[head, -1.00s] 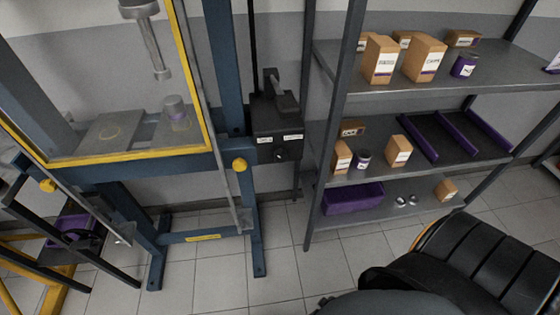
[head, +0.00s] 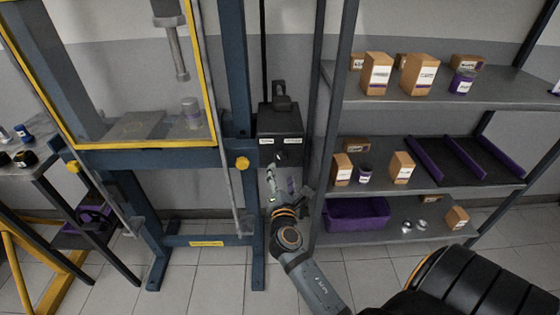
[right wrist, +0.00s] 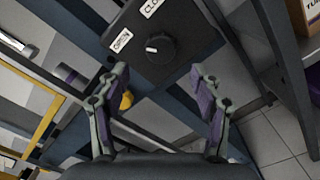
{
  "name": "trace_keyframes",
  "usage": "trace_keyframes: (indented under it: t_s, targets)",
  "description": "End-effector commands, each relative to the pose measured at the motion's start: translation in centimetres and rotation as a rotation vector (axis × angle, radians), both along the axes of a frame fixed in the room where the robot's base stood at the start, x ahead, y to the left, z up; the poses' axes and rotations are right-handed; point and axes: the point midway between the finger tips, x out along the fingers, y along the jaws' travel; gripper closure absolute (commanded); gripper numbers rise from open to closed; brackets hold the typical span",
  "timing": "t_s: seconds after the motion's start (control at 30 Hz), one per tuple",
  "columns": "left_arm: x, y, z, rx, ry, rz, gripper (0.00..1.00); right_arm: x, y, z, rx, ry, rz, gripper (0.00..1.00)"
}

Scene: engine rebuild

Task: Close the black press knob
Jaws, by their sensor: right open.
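The black press knob (right wrist: 162,48) is a round dial on the black control box (head: 280,122) of the press. In the right wrist view its white mark faces left, roughly toward the side with the OPEN label (right wrist: 121,40). The CLOSE label (right wrist: 151,7) is further up the box face. In the head view the knob (head: 281,158) is small and dark under the box labels. My right gripper (right wrist: 160,82) is open and empty, its two fingers spread below the knob, apart from it. In the head view the right gripper (head: 281,184) is just below the box. My left gripper is out of view.
The blue press frame (head: 234,80) with a yellow-edged guard stands left of the box. A grey shelf (head: 425,95) with boxes and cans stands close on the right, its upright near my right arm.

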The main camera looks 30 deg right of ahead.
Motion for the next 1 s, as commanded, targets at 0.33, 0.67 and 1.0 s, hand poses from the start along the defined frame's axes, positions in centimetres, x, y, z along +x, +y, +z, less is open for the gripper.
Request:
trace_keyframes:
  t_s: [0.33, 0.67, 1.0]
  targets:
    - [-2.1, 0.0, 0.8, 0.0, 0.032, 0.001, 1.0, 5.9, -3.6, 0.1, 0.0, 0.0, 0.001, 0.35]
    - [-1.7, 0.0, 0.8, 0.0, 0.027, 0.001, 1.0, 7.0, -4.3, -0.1, 0.003, 0.0, 0.001, 0.35]
    - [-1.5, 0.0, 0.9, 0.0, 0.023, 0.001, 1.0, 6.9, -4.2, 0.0, 0.003, 0.0, 0.001, 0.69]
